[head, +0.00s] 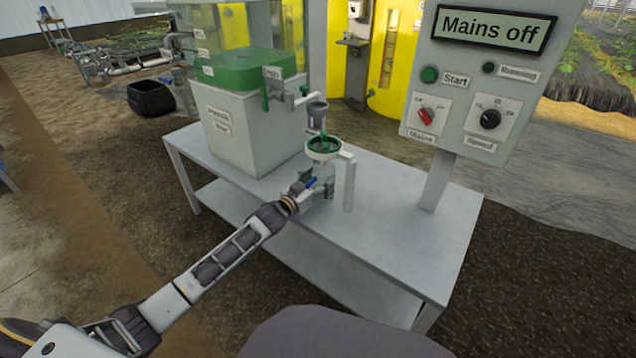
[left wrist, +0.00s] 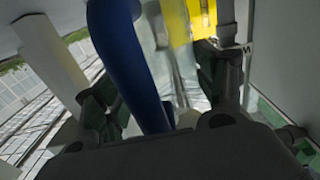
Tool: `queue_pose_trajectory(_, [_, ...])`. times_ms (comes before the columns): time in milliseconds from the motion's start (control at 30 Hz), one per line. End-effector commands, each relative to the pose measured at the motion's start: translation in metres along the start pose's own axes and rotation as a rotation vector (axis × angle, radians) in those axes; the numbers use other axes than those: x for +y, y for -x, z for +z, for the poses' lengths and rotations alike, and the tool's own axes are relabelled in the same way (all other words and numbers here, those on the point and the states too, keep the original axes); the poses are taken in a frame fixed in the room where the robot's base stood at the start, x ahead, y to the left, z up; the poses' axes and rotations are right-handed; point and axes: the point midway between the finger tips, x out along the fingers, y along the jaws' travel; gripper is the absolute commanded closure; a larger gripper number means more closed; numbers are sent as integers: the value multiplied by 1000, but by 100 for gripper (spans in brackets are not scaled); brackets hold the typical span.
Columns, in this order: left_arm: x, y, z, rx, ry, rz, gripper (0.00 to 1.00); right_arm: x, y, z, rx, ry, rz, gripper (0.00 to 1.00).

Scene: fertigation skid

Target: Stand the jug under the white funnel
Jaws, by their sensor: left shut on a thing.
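The jug is clear, with a blue handle. Its see-through body (head: 323,186) shows just beyond my left gripper (head: 305,193) in the head view, partly hidden by it. In the left wrist view the blue handle (left wrist: 128,62) passes between the fingers of my left gripper (left wrist: 163,105), which is shut on it. The funnel (head: 323,147), pale with a green rim, is held on a post bracket and appears right above the jug. I cannot tell whether the jug's base touches the bench or is exactly centred. My right gripper is not in view.
A white tank (head: 238,135) with a green lid stands behind left on the grey bench (head: 400,235). The post (head: 349,185) is close on the right. The control panel (head: 480,85) reads "Mains off". The front right bench top is clear.

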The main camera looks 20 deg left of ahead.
Motion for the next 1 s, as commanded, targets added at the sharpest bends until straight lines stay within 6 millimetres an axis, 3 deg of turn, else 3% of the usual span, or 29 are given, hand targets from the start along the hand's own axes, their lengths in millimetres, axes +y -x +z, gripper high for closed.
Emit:
queue_pose_trajectory(300, [0,0,2,1,1,0,54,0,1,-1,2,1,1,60])
queue_pose_trajectory(333, [0,0,2,0,1,0,28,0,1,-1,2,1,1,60])
queue_pose_trajectory(500, [0,0,2,0,0,0,8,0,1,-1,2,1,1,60])
queue_pose_trajectory(1000, [0,1,0,-1,-1,0,8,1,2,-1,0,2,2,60])
